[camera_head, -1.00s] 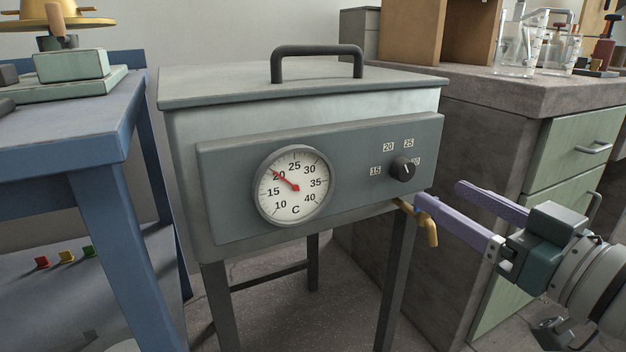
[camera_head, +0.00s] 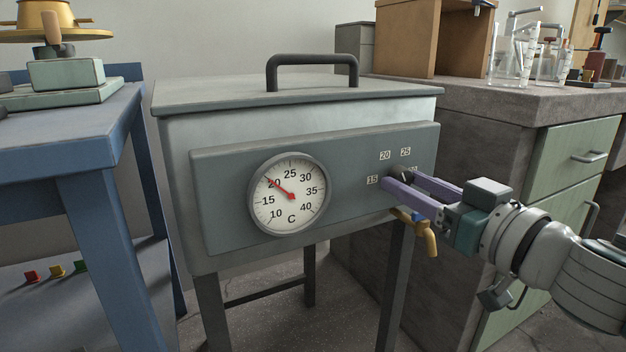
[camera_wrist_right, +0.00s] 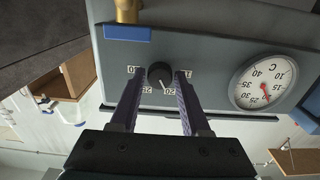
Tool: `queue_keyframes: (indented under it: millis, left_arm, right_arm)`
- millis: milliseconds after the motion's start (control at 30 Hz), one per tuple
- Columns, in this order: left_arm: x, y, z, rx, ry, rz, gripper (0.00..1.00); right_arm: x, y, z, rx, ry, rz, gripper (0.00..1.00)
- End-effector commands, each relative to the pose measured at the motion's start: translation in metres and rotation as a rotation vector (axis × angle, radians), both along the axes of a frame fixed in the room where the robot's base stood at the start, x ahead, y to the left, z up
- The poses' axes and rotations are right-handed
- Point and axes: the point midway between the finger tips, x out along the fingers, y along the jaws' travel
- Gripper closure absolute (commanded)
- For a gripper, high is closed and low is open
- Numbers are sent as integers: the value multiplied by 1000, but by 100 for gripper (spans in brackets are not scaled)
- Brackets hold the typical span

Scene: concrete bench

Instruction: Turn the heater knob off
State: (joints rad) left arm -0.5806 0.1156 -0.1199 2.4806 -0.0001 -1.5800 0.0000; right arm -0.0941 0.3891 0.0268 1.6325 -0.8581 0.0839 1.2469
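The heater is a grey metal box (camera_head: 270,125) on dark legs, with a black handle on its lid. Its black knob (camera_head: 401,172) sits at the right of the front panel among number labels. It is partly hidden behind my fingers in the head view and shows clearly in the wrist view (camera_wrist_right: 160,74). My right gripper (camera_head: 397,179) is open at the panel, its purple fingers on either side of the knob. In the wrist view (camera_wrist_right: 160,78) small gaps show beside the knob. The dial gauge (camera_head: 289,195) has its red needle near 20. My left gripper is out of view.
A brass tap (camera_head: 424,232) hangs under the heater, just below my right gripper. A blue table (camera_head: 75,138) stands to the left. A stone-topped cabinet (camera_head: 520,100) with glassware stands close on the right.

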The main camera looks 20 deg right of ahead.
Motion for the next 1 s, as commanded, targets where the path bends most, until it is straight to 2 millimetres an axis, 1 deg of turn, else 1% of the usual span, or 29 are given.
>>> queue_keyframes:
  millis: [33, 300, 400, 733, 1000]
  left_arm:
    - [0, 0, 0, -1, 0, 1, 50]
    - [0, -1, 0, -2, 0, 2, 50]
    - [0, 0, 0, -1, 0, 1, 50]
    - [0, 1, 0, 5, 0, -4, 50]
    - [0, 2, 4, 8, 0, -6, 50]
  right_arm:
    - [0, 0, 0, 0, 0, 0, 60]
    - [0, 0, 0, 0, 0, 0, 91]
    - [0, 0, 0, 0, 0, 0, 100]
    - [0, 0, 0, -15, -1, 0, 100]
    - [0, 0, 1, -136, -12, 0, 100]
